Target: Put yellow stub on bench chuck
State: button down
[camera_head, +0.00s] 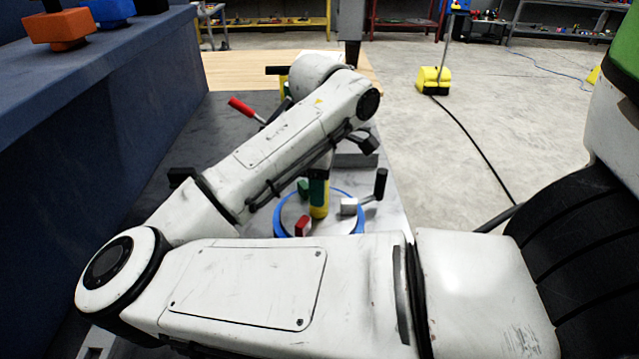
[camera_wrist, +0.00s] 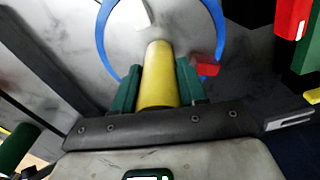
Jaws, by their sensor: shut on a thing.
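The yellow stub (camera_head: 319,208) is upright over the chuck face in the head view; it also shows in the wrist view (camera_wrist: 158,75). My gripper (camera_head: 318,182), with green fingers, is shut on the stub from both sides (camera_wrist: 158,88). The bench chuck is a round pale plate with a blue rim (camera_head: 279,222), which shows in the wrist view (camera_wrist: 103,32) too. I cannot tell whether the stub's lower end touches the plate. My arm hides the chuck's near side.
A black-handled lever (camera_head: 380,184) stands right of the chuck. A red-handled lever (camera_head: 241,106) lies farther back on the grey bench. A blue shelf at left holds an orange block (camera_head: 58,28). A yellow floor stand (camera_head: 433,79) and its cable are on the open floor at right.

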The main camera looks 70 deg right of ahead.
jog(key=shift+f, duration=0.15)
jog(key=c, duration=0.6)
grip_release()
jog(key=shift+r, duration=3.9)
